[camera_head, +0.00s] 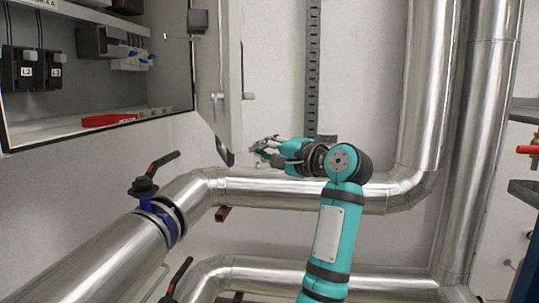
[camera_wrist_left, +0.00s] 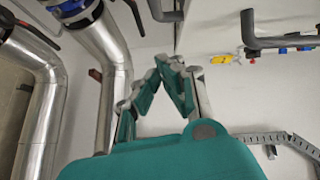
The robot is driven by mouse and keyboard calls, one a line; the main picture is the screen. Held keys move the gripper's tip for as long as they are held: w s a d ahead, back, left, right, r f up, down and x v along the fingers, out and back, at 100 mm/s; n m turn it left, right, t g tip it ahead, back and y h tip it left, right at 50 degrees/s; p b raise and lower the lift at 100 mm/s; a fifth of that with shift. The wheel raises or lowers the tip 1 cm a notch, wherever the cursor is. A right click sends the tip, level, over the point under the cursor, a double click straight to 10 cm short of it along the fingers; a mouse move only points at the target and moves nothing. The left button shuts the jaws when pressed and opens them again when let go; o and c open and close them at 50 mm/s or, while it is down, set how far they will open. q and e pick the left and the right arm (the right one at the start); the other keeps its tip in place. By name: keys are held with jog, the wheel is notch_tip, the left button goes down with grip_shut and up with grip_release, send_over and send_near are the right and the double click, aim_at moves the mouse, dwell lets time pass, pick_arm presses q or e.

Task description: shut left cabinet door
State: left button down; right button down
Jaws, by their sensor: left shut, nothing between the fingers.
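The left cabinet door (camera_head: 230,60) is a pale panel swung open and seen nearly edge-on in the head view. It stands out from the right side of the open grey cabinet (camera_head: 100,135). A small lever handle (camera_head: 217,97) sits on it. My left gripper (camera_head: 256,150) is close to the right of the door's lower end; I cannot tell whether they touch. In the left wrist view the teal fingers of my left gripper (camera_wrist_left: 160,62) lean together with nothing between them. My right gripper is not in view.
Black breakers (camera_head: 40,70) and a red part (camera_head: 108,120) are inside the cabinet. Thick silver pipes (camera_head: 275,192) run below and to the right. A valve with a black and red lever (camera_head: 162,162) stands up below the cabinet. A perforated rail (camera_head: 313,70) is on the wall.

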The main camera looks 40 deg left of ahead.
pick_arm(q)
jog(key=s+d, duration=0.1)
jog(key=d, duration=1.1)
jog(key=g+p, duration=0.4)
send_near(225, 97)
jog(key=shift+n, duration=0.3)
jog(key=a, duration=0.2)
jog(key=w+a+p, duration=0.1)
jog(key=a, duration=0.5)
jog(key=shift+w+p, duration=0.25)
jog(key=shift+p, duration=0.05)
jog(key=shift+s+a+p, duration=0.35)
jog(key=shift+s+a, duration=0.45)
jog(key=shift+s, duration=0.15)
jog(key=shift+s+a+f, duration=0.1)
jog(key=shift+s+a, duration=0.25)
jog(key=shift+s, duration=0.2)
